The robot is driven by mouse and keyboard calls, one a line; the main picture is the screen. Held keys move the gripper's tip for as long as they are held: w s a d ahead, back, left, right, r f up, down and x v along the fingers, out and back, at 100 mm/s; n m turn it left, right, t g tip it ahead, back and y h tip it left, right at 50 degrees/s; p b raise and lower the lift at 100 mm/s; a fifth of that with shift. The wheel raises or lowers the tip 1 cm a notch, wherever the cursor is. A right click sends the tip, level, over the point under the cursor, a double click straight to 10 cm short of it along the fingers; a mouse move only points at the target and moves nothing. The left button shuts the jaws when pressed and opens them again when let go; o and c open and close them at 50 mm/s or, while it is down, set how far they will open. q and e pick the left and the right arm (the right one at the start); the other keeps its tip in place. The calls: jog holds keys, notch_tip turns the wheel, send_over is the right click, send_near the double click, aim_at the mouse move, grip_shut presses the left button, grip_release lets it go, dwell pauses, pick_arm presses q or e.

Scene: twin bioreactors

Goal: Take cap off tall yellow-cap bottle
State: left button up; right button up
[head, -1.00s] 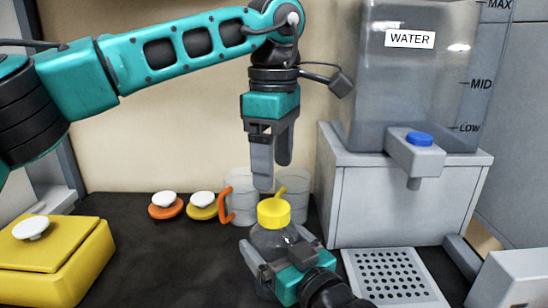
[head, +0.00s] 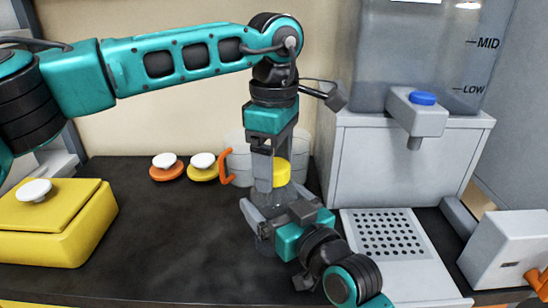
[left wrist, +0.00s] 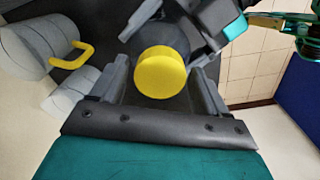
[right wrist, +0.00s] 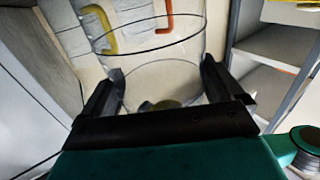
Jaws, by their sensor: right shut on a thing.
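The tall bottle (head: 271,198) has a clear grey body and a yellow cap (head: 282,172). It stands upright in front of the beakers. My right gripper (head: 262,218) is shut on the bottle's body. The right wrist view shows the clear body (right wrist: 160,83) between the fingers. My left gripper (head: 265,184) points straight down over the bottle, its fingers at the height of the cap. In the left wrist view the cap (left wrist: 161,74) lies between the two open fingers, with a gap on either side. Part of the body is hidden by the grippers.
Two clear beakers (head: 238,162) stand right behind the bottle. Orange (head: 166,173) and yellow (head: 202,174) lids with white knobs lie to their left. A yellow box (head: 60,235) is at the left. The water dispenser (head: 400,185) and perforated tray (head: 390,235) are at the right.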

pick_arm(q)
jog(key=c, duration=1)
jog(key=n, duration=0.5)
jog(key=shift+n, duration=0.3)
jog(key=n, duration=0.4)
jog(key=shift+r, duration=0.2)
jog(key=shift+r, duration=0.95)
jog(key=shift+r, duration=0.1)
